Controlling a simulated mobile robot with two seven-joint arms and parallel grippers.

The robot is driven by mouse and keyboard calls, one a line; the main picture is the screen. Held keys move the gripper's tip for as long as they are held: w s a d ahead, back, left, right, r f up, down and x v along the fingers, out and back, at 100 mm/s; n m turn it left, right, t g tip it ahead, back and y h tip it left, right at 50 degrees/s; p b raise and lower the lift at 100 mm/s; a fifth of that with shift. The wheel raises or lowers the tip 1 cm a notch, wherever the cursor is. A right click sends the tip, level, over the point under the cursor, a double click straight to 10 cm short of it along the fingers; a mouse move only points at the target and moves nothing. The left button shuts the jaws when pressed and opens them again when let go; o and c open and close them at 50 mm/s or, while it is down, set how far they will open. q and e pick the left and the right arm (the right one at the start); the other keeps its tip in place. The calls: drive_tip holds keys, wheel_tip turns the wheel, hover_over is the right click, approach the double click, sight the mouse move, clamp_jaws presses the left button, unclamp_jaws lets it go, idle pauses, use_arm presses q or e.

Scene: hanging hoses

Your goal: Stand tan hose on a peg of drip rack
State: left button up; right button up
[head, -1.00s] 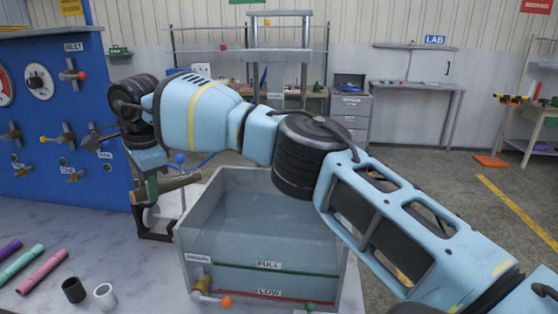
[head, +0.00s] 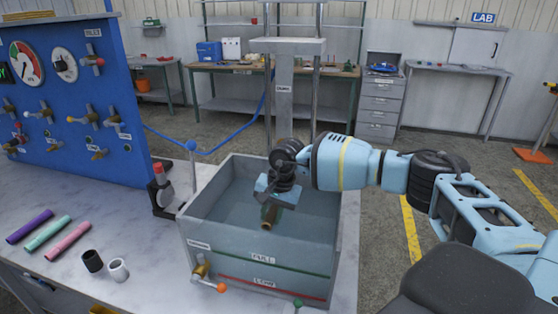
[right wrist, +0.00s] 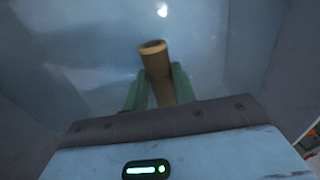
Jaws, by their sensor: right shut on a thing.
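The tan hose (head: 269,213) is a short brown-tan tube in the jaws of my right gripper (head: 271,200), over the inside of the clear-walled water tank (head: 212,228). In the right wrist view the hose (right wrist: 155,60) sticks out between the two green fingers of the gripper (right wrist: 158,88), with its open end showing and bluish water behind it. I cannot tell whether the hose touches the water. I cannot make out a drip rack with pegs in these views. My left gripper is not in view.
Purple (head: 30,226), green (head: 48,232) and pink (head: 68,241) tubes lie on the bench at left, near a black ring (head: 92,261) and a white ring (head: 118,270). A red-topped stand (head: 160,187) is left of the tank. A blue valve panel (head: 60,130) stands behind.

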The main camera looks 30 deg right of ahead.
drive_tip(key=shift+s+f, duration=0.1)
drive_tip(key=shift+f, duration=0.1)
drive_tip(key=shift+s+d+x, duration=0.15)
drive_tip(key=shift+s+x, duration=0.05)
drive_tip(key=shift+x, duration=0.95)
drive_tip(key=shift+s+d+x, duration=0.15)
drive_tip(key=shift+x, duration=1)
drive_tip(key=shift+s+d+x, duration=0.2)
drive_tip(key=shift+x, duration=0.95)
drive_tip(key=x, duration=0.2)
drive_tip(key=shift+d+f, duration=0.1)
drive_tip(key=shift+f, duration=0.35)
drive_tip(key=shift+s, duration=0.1)
drive_tip(key=shift+f, duration=0.1)
drive_tip(key=shift+f, duration=0.15)
drive_tip(key=o, duration=0.7)
drive_tip(key=shift+o, duration=0.2)
